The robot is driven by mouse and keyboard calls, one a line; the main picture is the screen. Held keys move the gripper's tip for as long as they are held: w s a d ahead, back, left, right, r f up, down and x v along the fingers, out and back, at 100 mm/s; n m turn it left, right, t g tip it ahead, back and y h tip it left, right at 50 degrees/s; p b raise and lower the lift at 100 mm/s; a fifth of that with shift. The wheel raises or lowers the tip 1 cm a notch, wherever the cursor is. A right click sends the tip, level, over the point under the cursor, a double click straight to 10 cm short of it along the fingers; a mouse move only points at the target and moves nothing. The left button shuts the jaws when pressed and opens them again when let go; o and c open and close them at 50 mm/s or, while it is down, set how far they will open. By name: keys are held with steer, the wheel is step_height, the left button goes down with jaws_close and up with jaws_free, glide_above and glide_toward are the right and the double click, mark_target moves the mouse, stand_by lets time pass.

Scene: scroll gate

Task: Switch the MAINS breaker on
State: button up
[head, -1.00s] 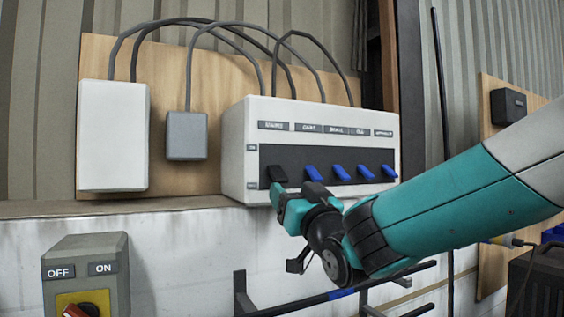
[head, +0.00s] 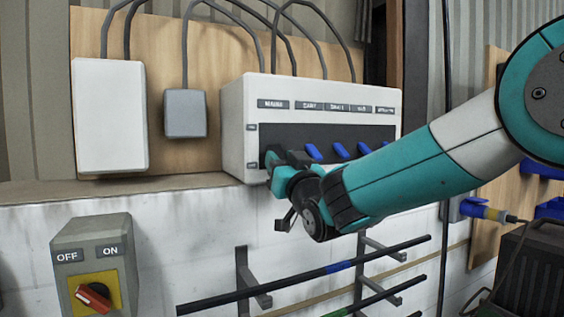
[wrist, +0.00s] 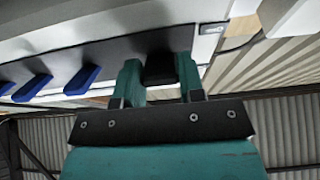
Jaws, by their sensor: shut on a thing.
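The white breaker box (head: 234,130) is on the wall, with a dark strip across its front and name labels above. The MAINS label (head: 272,104) is at the left end. Below it is the black MAINS lever, which shows in the wrist view (wrist: 160,68) between my two teal fingers. My gripper (head: 274,168) is shut on this lever at the lower part of the strip. In the head view my fingers largely hide the lever. Blue levers, one of them here (head: 313,151), stand in a row to its right.
A grey box with OFF and ON labels and a red knob (head: 93,296) is at the lower left. A white box (head: 110,115) and a small grey box (head: 185,113) hang to the left. Rods on brackets (head: 330,270) lie below my arm.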

mark_target(276, 147)
steer(key=shift+s+r, duration=0.1)
steer(key=shift+r, duration=0.1)
steer(key=g+p, duration=0.1)
steer(key=r+g+h, duration=0.1)
steer(key=shift+s+d+r+g+p, duration=0.15)
steer(key=shift+s+g+p, duration=0.15)
steer(key=shift+p, duration=0.1)
steer(key=g, duration=0.1)
steer(key=r+g+h+p, duration=0.1)
steer(key=g, duration=0.1)
steer(key=shift+r, duration=0.25)
steer(key=g+h, duration=0.1)
steer(key=r+g+h, duration=0.1)
steer(key=g, duration=0.1)
steer(key=shift+w+r+g+p, duration=0.1)
steer(key=shift+r+g+p, duration=0.15)
steer(key=shift+g+p, duration=0.05)
steer(key=shift+w+r+g+h, duration=0.15)
steer(key=shift+r+g+h, duration=0.2)
steer(key=shift+g, duration=0.5)
steer(key=shift+w+r+g+h, duration=0.15)
steer(key=shift+r+g+h, duration=0.2)
steer(key=shift+g, duration=0.5)
steer(key=o, duration=0.9)
steer(key=shift+o, duration=0.2)
